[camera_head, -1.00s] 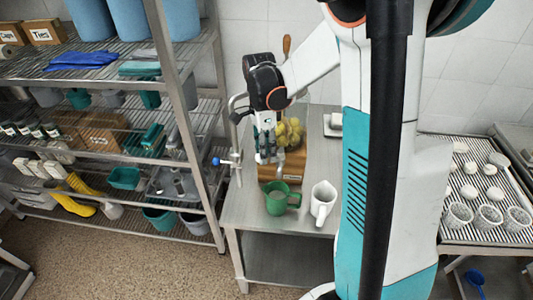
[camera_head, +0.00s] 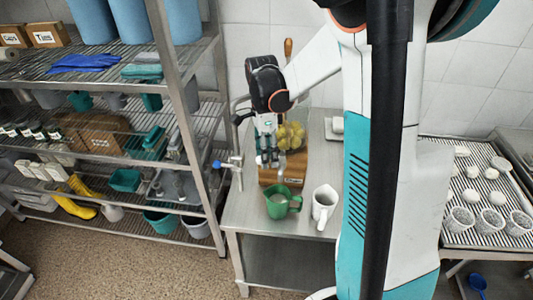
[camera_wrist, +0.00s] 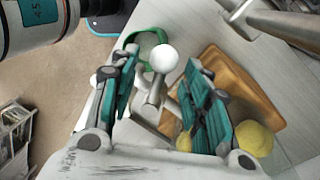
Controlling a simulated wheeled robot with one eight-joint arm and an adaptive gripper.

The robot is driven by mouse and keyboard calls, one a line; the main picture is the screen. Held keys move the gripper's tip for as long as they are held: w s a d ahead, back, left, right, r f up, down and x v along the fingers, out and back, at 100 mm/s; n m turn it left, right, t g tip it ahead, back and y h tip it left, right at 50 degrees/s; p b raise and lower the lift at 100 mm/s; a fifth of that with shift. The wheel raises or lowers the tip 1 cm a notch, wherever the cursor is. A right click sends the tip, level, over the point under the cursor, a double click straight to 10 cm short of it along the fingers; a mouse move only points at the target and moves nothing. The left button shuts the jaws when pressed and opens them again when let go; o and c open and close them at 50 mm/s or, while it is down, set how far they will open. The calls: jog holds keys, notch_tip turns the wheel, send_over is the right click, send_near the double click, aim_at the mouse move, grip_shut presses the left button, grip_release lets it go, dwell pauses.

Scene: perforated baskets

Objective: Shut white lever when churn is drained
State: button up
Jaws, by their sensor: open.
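The churn (camera_head: 297,136) is a clear vessel holding yellow lumps, on a wooden base (camera_head: 292,174), partly behind my gripper. The white lever shows in the wrist view as a round white knob (camera_wrist: 163,58) on a short metal stem. My gripper (camera_head: 267,163) is open, low in front of the churn. In the wrist view its teal-padded fingers stand on either side of the lever, not closed on it. A green jug (camera_head: 278,208) stands on the table in front of the base, with something pale inside. Whether liquid is still flowing, I cannot tell.
A white pitcher (camera_head: 324,203) stands right of the green jug on the metal table (camera_head: 245,212). A tap with a blue handle (camera_head: 217,163) is at the table's left edge. A wire shelf rack (camera_head: 185,110) stands left. A slatted rack (camera_head: 470,183) with cups is right.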

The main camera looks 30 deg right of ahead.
notch_tip(320, 180, up, 12)
jog(key=w, duration=0.2)
jog(key=shift+w+d, duration=0.15)
jog(key=shift+d, duration=0.15)
jog(key=shift+f, duration=0.1)
jog(key=shift+c, duration=0.5)
